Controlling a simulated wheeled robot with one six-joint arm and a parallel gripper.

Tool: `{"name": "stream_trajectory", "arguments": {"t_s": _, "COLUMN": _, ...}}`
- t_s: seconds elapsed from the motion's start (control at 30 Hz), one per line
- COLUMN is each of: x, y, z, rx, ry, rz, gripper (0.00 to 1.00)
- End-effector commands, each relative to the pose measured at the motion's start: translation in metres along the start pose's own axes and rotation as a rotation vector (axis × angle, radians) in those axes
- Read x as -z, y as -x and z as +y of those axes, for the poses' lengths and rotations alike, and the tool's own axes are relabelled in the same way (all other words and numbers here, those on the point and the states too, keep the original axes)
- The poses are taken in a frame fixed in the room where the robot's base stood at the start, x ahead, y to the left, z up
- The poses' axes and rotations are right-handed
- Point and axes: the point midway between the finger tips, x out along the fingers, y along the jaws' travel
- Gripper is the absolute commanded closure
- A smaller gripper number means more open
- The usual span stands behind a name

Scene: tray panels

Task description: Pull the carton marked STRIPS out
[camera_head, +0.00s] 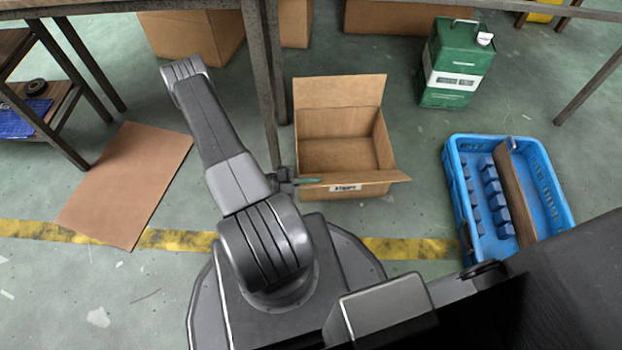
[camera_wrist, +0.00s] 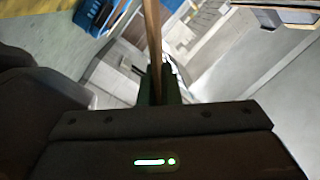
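The carton marked STRIPS (camera_head: 350,122) stands open on the floor in the head view, with its back flap up and its front and right flaps folded outward. Its white label is on the front face. My gripper (camera_head: 303,181) is at the carton's front left corner. In the wrist view, a thin brown cardboard edge of the carton (camera_wrist: 152,40) runs between the fingers of my gripper (camera_wrist: 158,85), which look closed on it. The fingertips are partly hidden in the wrist view. The inside of the carton looks empty.
A table leg (camera_head: 262,80) stands just left of the carton. A blue tray (camera_head: 567,215) with a wooden divider lies at right, and a green case (camera_head: 455,65) stands behind it. A flat cardboard sheet (camera_head: 125,185) lies on the floor at left. More cartons (camera_head: 195,35) stand behind.

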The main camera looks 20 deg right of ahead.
Motion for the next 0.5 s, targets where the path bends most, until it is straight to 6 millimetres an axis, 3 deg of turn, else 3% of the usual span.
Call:
{"name": "stream_trajectory", "arguments": {"t_s": 0.47, "x": 0.0016, "y": -0.0005, "z": 0.0026, "rx": -0.003, "ry": -0.001, "rz": 0.001, "gripper": 1.00}}
{"name": "stream_trajectory", "arguments": {"t_s": 0.5, "x": 0.0016, "y": -0.0005, "z": 0.0026, "rx": -0.003, "ry": -0.001, "rz": 0.001, "gripper": 0.95}}
